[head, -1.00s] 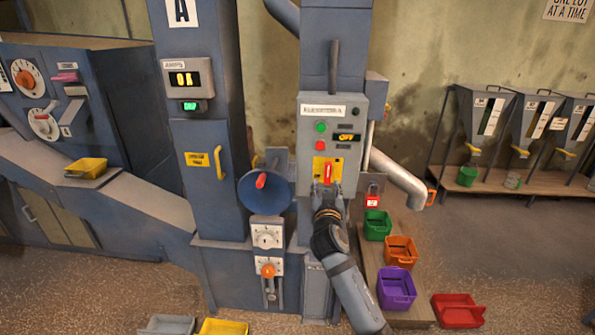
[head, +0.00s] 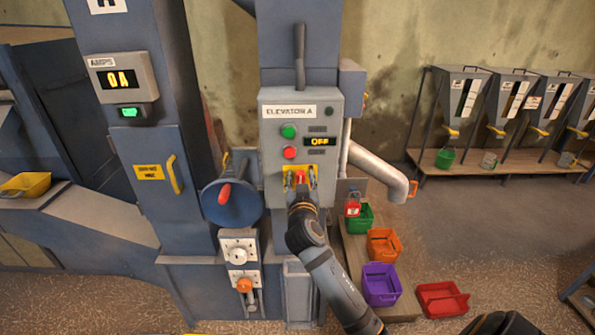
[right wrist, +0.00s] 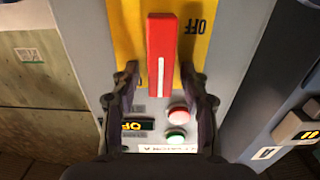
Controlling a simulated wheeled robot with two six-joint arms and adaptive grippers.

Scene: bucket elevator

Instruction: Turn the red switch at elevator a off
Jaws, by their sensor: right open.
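The elevator A panel (head: 272,165) is a grey box with a display (head: 320,141) reading OFF, a green button (head: 289,132) and a red button (head: 290,153). Below them is the red switch (head: 300,177) on a yellow plate, partly hidden by my gripper. My right gripper (head: 300,182) is open at it. In the right wrist view, which is upside down, the red switch handle (right wrist: 160,65) lies between the two open fingers (right wrist: 160,88), with gaps on both sides. The handle runs along the panel's vertical; an OFF label (right wrist: 196,25) is beside it. My left gripper is not in view.
A blue handwheel (head: 232,203) is left of the panel. Green, orange (head: 384,245) and purple (head: 381,285) bins stand below; a red bin (head: 441,299) is on the floor.

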